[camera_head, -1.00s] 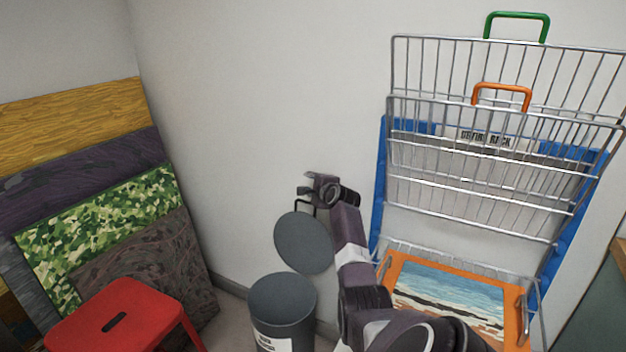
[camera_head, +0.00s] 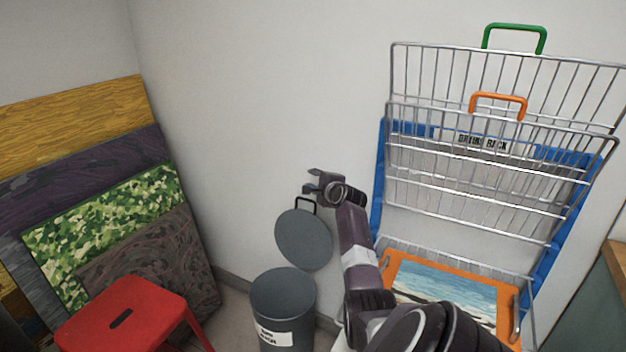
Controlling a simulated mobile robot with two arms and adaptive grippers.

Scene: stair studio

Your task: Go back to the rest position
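My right gripper (camera_head: 313,182) is at the end of my dark arm, which reaches up from the bottom of the head view. Its fingers point left and look apart, with nothing between them. It shows in front of the white wall, just above the black handle of a round grey lid (camera_head: 303,241). I cannot tell whether it touches the handle. My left gripper is not in view.
A grey bin (camera_head: 283,303) stands under the lid. A blue drying rack (camera_head: 378,185) with raised wire shelves and a painting (camera_head: 450,288) in an orange frame is on the right. A red stool (camera_head: 135,305) and leaning boards (camera_head: 100,185) are left.

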